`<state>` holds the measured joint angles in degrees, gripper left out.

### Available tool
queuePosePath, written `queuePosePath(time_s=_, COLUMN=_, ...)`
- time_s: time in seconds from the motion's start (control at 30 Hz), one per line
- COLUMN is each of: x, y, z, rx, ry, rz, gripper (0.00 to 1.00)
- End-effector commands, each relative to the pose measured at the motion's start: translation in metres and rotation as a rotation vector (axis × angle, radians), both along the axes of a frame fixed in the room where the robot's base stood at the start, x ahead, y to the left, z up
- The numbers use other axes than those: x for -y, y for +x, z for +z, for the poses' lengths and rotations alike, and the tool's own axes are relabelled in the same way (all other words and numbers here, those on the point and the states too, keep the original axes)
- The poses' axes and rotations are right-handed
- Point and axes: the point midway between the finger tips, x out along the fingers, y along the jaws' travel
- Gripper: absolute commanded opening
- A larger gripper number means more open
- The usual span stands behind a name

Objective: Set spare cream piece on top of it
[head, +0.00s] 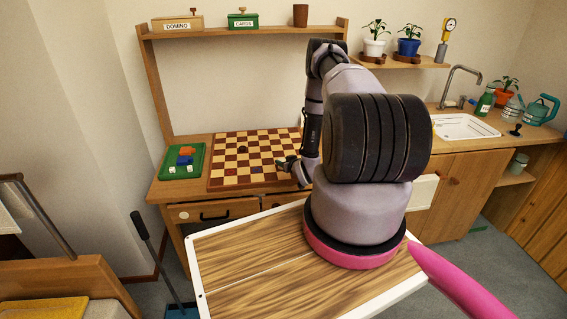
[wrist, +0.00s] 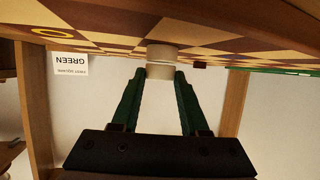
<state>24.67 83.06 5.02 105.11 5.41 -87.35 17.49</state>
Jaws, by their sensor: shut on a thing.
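The wrist view is upside down, with the checkered board (wrist: 100,30) along its top. My gripper (wrist: 160,74) is shut on a cream piece (wrist: 160,71). Another cream piece (wrist: 162,52) sits on the board directly under the held one; the two look lined up and touching or almost touching. In the head view my gripper (head: 290,166) is low over the right side of the board (head: 225,172). The cream pieces are hardly visible there, hidden by my gripper and arm.
A dark piece (head: 243,149) stands on the board. A green tray (head: 194,166) with coloured blocks and dice lies left of the board. A white card marked GREEN (wrist: 70,64) shows in the wrist view. A shelf (head: 215,30) spans above the desk; a sink (head: 465,127) is at right.

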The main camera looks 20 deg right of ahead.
Motion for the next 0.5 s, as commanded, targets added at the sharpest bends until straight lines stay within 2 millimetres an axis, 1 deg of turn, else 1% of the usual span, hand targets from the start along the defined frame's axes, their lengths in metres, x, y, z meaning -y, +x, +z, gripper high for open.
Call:
queuePosePath(time_s=0.23, x=0.0004, y=-0.0001, z=-0.0033, rx=0.0, ry=0.001, rz=-0.001, gripper=0.0)
queuePosePath(time_s=0.27, x=0.0004, y=0.0001, z=-0.0031, rx=0.0, ry=0.0, rz=-0.001, gripper=0.52)
queuePosePath(time_s=0.3, x=0.0004, y=0.0001, z=-0.0029, rx=0.0, ry=0.0, rz=-0.001, gripper=0.67)
queuePosePath(time_s=0.33, x=0.0004, y=0.0, z=-0.0028, rx=0.0, ry=0.0, rz=-0.001, gripper=0.74)
queuePosePath(time_s=0.5, x=0.0003, y=-0.0001, z=-0.0029, rx=0.0, ry=0.0, rz=-0.001, gripper=0.74)
